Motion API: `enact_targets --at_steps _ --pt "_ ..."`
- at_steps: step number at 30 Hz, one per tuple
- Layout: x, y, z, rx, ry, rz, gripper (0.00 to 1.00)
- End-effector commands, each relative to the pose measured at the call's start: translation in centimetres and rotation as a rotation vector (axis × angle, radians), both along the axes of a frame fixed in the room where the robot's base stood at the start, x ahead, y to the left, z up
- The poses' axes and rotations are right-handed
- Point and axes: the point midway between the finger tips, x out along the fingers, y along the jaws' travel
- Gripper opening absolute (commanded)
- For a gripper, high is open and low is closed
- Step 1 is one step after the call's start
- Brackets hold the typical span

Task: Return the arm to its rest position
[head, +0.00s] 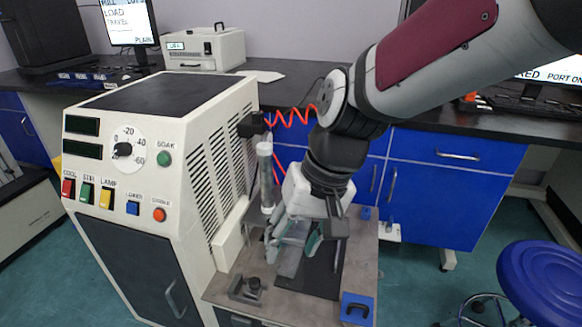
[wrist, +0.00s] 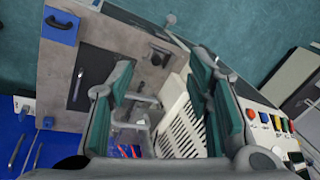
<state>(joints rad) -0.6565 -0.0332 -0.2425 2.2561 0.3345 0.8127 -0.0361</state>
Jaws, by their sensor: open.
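My gripper (head: 294,245) hangs pointing down from my arm over the grey work plate beside the beige machine (head: 150,180). In the wrist view my gripper (wrist: 163,75) has its two green-padded fingers spread, with nothing held between them. The arm (head: 430,60) reaches in from the upper right of the head view. The grey plate (wrist: 65,105) carries a dark mat (wrist: 105,65) with a small metal tool (wrist: 78,82) lying on it. In the head view the gripper hides part of the mat and plate.
A clear upright cylinder (head: 266,175) and a red coiled cable (head: 290,118) are close to the gripper. A small clamp (head: 246,290) and a blue handled block (head: 356,308) sit on the plate's front. Blue cabinets (head: 450,185) stand behind; a blue stool (head: 545,280) is at right.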

Motion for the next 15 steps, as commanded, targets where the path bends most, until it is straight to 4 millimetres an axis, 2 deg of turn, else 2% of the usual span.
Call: enact_targets --at_steps 9,11,15 --pt "-0.2 -0.4 0.3 0.001 0.000 -0.002 0.46" --pt "-0.6 -1.2 0.8 0.002 0.000 -0.007 0.46" --pt "-3.0 -4.8 2.8 -0.007 0.003 -0.029 0.46"
